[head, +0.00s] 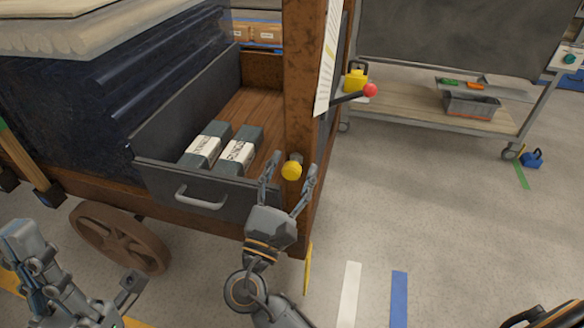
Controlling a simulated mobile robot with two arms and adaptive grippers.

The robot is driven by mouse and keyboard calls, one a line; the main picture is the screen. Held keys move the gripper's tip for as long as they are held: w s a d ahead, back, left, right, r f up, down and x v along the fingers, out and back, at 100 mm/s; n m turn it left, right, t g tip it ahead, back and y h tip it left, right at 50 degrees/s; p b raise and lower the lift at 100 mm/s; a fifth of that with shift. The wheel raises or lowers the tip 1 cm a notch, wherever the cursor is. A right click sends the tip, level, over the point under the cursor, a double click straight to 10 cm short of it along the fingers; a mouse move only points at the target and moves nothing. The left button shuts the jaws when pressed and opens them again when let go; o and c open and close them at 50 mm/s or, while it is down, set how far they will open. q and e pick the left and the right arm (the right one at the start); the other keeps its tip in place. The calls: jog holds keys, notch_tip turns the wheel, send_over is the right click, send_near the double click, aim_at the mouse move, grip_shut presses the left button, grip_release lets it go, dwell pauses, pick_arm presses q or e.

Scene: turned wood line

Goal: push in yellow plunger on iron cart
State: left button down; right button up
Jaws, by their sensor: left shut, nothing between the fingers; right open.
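The yellow plunger (291,171) is a round knob on a short stem, sticking out low on the rusty post of the iron cart (302,80). My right gripper (290,181) is open, one finger on each side of the plunger in the picture. Whether a finger touches it I cannot tell.
Left of the post, a dark open drawer (180,187) with a handle holds two labelled boxes. A red-knobbed lever (369,90) sticks out right of the post. A wheeled workbench (410,100) with a grey bin stands behind. The floor at right is mostly clear.

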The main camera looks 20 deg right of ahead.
jog(key=v, duration=1.1)
jog(key=shift+s+a, duration=0.2)
jog(key=shift+a, duration=0.05)
